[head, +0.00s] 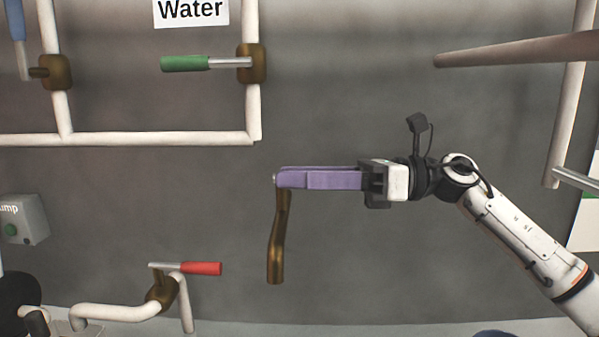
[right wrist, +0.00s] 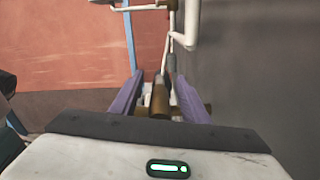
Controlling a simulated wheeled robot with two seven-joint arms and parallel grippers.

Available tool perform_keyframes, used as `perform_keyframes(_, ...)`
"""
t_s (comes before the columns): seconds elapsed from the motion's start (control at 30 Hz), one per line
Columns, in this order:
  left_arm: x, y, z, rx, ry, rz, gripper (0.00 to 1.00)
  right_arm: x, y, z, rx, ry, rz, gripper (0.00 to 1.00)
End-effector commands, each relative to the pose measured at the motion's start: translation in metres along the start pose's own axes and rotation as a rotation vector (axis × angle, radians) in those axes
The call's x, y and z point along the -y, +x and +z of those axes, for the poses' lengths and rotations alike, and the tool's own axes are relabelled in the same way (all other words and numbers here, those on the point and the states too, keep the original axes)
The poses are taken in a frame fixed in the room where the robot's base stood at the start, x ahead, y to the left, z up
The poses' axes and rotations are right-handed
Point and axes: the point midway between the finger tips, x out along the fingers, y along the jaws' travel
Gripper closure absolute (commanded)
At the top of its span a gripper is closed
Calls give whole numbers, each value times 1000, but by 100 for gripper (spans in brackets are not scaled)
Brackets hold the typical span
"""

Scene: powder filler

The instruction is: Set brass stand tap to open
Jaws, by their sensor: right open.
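The brass stand tap (head: 276,245) shows in the head view as a bent brass spout pointing down, left of centre. My right gripper (head: 280,178), with long purple fingers, reaches in from the right at the top of the tap. In the right wrist view the brass tap body (right wrist: 160,100) lies between the two spread fingers of the gripper (right wrist: 155,72). I cannot tell whether either finger touches it. My left gripper is out of view.
A green-handled tap (head: 186,63) sits on white pipes below a Water sign (head: 190,10). A red-handled tap (head: 203,268) is at lower left, near a grey pump box (head: 25,219). A blue handle (head: 15,20) is at upper left. A brownish rod (head: 520,49) crosses the upper right.

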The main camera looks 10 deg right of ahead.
Motion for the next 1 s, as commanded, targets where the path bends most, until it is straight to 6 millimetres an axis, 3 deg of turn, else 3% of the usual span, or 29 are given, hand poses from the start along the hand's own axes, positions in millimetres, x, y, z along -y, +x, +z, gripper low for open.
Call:
perform_keyframes(0.23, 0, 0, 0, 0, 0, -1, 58, 0, 1, 0, 0, 0, 0, 58)
perform_keyframes(0.5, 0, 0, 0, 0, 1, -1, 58, 0, 1, 0, 0, 0, 0, 100)
perform_keyframes(1.0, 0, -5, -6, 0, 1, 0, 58, 0, 8, 1, 15, -2, -83, 100)
